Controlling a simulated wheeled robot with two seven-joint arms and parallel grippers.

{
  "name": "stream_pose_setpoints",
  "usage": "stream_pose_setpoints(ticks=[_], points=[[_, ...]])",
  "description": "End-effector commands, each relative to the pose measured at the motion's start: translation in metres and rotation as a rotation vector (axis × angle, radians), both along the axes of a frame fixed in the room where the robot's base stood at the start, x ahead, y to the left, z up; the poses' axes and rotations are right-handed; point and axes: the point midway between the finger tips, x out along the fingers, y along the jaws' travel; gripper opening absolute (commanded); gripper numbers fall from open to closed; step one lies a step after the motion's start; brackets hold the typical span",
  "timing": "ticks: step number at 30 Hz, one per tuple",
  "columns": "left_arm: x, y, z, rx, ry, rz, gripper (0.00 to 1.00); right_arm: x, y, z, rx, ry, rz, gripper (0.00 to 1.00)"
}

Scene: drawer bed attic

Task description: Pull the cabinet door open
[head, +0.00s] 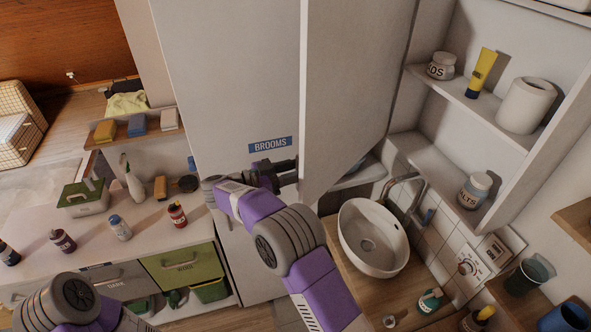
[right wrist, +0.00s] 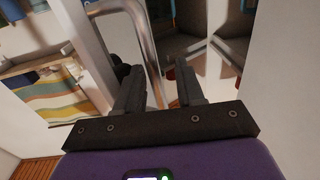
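A pale grey cabinet panel (head: 355,90) hangs above the sink, its near vertical edge facing me. I cannot tell whether it is a door standing ajar. To its left is a tall pale front (head: 225,80) with a blue BROOMS label (head: 270,144). My right gripper (head: 287,172) is at the panel's lower near edge, just below the label. In the right wrist view its dark fingers (right wrist: 162,92) stand apart. A curved metal bar (right wrist: 147,45) shows at and between them; contact is unclear. My left arm shows at the lower left, its gripper out of frame.
A round white sink (head: 372,237) with a faucet stands right of my right arm. Open shelves (head: 440,165) hold jars and a tube at the right. A counter (head: 95,230) with several bottles is at the left, above a green drawer (head: 182,268).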

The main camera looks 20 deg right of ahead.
Motion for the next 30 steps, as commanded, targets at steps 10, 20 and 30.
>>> stream_pose_setpoints(ticks=[10, 20, 30], points=[[0.0, 0.0, -0.009, 0.0, 0.0, 0.0, 0.68, -0.001, 0.034, -0.002, 0.0, -0.001, 0.002, 0.38], [0.0, 0.0, -0.014, 0.0, 0.0, 0.0, 0.68, -0.003, 0.074, -0.001, -0.001, 0.0, 0.0, 0.38], [0.0, 0.0, -0.014, 0.0, 0.0, 0.0, 0.68, -0.004, 0.076, 0.0, -0.001, 0.0, -0.001, 0.38]])
